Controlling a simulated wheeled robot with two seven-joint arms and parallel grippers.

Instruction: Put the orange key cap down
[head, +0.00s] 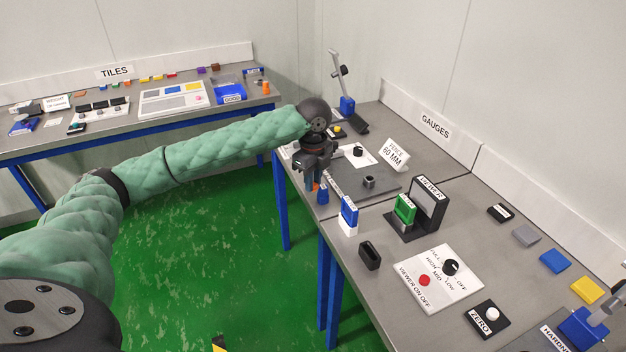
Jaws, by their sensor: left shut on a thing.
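My left gripper (318,180) reaches over the left edge of the gauges table, pointing down. It is shut on a small orange thing, which I take for the orange key cap (316,187); the fingers hide most of it. A blue piece shows just below the fingertips, at the table's edge; I cannot tell whether it touches the cap. A dark grey plate (374,190) with a small dark square socket (369,182) lies just right of the gripper. My right gripper is not in view.
On the gauges table stand a fence sign (396,154), a blue-and-white block (349,216), a dark open holder (370,256), a viewer with a green piece (405,208) and a white control panel (439,278). A tiles table (180,116) stands at the back left.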

